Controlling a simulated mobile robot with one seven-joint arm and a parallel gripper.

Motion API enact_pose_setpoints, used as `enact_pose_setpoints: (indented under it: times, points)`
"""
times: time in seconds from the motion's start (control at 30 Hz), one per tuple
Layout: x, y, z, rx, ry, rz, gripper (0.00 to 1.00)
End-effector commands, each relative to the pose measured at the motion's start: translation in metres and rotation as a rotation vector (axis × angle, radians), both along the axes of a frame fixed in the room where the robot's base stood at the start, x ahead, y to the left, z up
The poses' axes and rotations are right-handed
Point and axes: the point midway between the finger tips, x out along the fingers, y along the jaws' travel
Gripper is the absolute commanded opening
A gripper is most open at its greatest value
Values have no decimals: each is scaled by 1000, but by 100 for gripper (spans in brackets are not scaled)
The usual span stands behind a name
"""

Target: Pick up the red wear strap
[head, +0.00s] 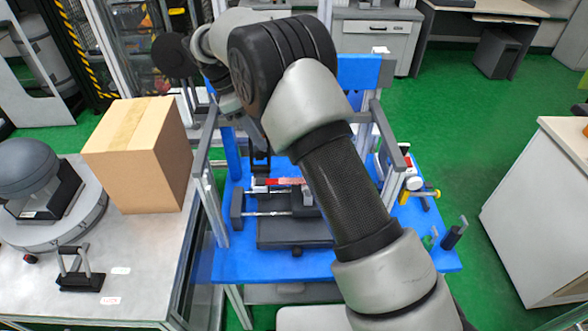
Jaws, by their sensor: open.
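The red wear strap (287,181) shows as a short red and pinkish strip lying across the top of a dark and silver fixture (285,205) on the blue platform. My gripper (261,170) hangs pointing down at the left end of the strap, very close to it. It is open and small in the view, and I cannot tell whether it touches the strap. My own arm crosses the middle of the picture and hides what lies right of the strap, including part of the fixture.
Grey metal posts and rails (207,190) frame the blue platform (225,262) on both sides. A cardboard box (140,155) stands on the grey table (150,245) at the left. A white cabinet (535,215) stands at the right. Green floor is clear between platform and cabinet.

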Motion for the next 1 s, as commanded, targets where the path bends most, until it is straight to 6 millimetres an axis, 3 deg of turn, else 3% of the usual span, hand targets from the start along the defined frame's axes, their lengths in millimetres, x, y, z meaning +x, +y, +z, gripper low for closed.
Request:
enact_pose_setpoints:
  times: [0.17,0.6,0.87,1.0]
  points:
    - [0,-5,-17,-3,4,4,41]
    - [-1,-40,-100,-3,3,2,41]
    - [-1,-48,-118,-2,2,1,41]
    - [-4,-56,-136,-4,4,1,41]
